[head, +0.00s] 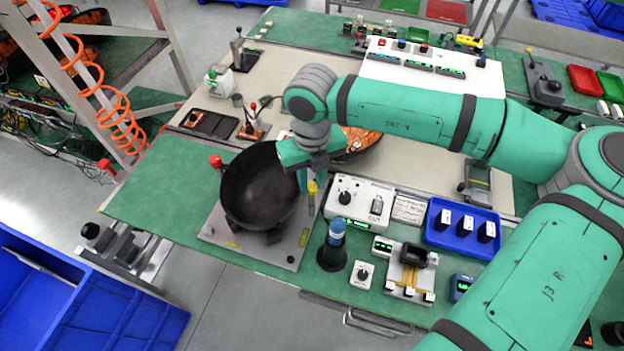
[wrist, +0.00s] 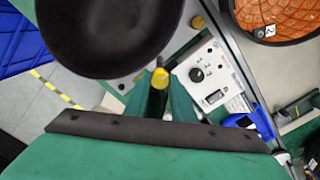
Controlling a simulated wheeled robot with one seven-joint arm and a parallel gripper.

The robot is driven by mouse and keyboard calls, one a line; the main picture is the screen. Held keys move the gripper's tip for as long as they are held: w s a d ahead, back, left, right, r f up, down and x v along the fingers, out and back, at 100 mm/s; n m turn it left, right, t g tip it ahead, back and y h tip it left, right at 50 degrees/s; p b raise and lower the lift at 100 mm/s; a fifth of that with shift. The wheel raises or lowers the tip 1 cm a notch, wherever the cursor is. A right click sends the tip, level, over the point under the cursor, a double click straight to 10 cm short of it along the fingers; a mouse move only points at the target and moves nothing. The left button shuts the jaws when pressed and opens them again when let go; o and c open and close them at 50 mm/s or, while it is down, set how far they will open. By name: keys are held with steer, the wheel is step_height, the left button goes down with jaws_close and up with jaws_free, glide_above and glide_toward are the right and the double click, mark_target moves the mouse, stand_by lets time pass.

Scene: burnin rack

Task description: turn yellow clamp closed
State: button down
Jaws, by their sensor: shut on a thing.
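The yellow clamp (head: 312,188) stands beside the black bowl (head: 258,185), with its yellow tip up and a grey stem below. In the wrist view the yellow clamp (wrist: 160,79) sits between the two green fingers, just below the bowl's rim (wrist: 110,73). My gripper (head: 311,180) reaches down from above and is shut on the clamp. In the wrist view my gripper (wrist: 158,98) hides the clamp's lower part and base.
A white control box (head: 360,198) with a black knob is close on the right. A blue tray (head: 461,228) and a blue-topped black cylinder (head: 333,248) stand near the front. A red knob (head: 215,160) is left of the bowl. The green bench (head: 150,190) is clear at far left.

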steer(key=shift+n, duration=0.3)
steer(key=n, duration=0.3)
steer(key=shift+n, duration=0.3)
steer(key=n, duration=0.3)
steer(key=shift+n, duration=0.4)
steer(key=n, duration=0.4)
steer(key=shift+w+n, duration=0.1)
steer(key=shift+n, duration=2)
steer(key=c, duration=1.5)
jaws_free()
